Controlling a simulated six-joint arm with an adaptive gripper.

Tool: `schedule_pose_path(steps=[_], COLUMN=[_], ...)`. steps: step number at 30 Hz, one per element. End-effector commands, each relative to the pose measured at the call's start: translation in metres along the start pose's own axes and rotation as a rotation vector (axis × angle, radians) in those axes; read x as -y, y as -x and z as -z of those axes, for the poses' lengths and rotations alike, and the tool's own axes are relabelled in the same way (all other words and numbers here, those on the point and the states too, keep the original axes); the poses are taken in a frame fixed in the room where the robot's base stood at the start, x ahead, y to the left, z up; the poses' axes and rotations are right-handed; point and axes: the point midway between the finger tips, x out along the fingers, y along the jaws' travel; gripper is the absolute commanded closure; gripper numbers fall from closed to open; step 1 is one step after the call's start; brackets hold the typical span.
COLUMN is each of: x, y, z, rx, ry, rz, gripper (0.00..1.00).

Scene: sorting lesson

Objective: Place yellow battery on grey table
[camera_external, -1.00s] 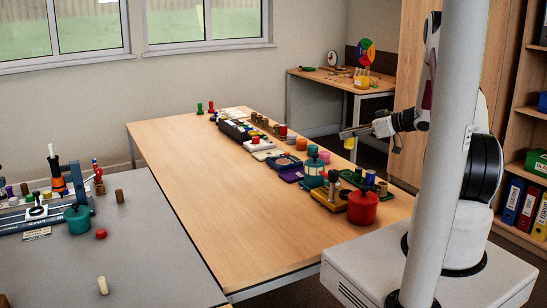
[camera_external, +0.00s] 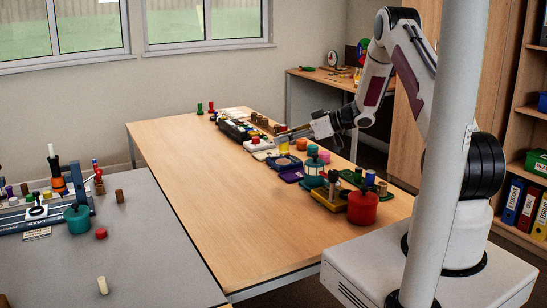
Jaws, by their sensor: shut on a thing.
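My gripper (camera_external: 283,140) is over the far right side of the wooden table, above the row of small items. It is shut on the yellow battery (camera_external: 284,151), a small yellow cylinder that hangs just under the fingertips. Whether the battery clears the items below it is hard to tell. The grey table (camera_external: 150,250) is at the lower left, beyond the wooden table from my arm. Much of its front surface is bare.
The wooden table (camera_external: 215,205) has a clear left half; its right edge holds several items, including a red pot (camera_external: 362,208) and a teal pot (camera_external: 313,177). On the grey table are a teal pot (camera_external: 77,220), a red cap (camera_external: 101,234) and a cream peg (camera_external: 102,285).

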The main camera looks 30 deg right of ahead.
Motion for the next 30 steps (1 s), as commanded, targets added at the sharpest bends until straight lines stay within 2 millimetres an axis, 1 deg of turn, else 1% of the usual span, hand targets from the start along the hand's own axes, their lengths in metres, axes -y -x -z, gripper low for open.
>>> schedule_pose_path(steps=[1,3,8,12,20,30], x=[0.011,0.023,0.052,0.080,0.132,0.207], y=[-0.013,-0.027,-0.060,-0.087,-0.133,-0.187], z=[0.007,0.014,0.029,0.042,0.065,0.092], rx=[-0.001,-0.001,0.000,0.000,0.000,-0.001], ry=[0.008,0.015,0.031,0.044,0.066,0.088], rz=[0.018,0.037,0.076,0.108,0.159,0.213], gripper=[1.00,1.00,1.00,1.00,1.00,1.00])
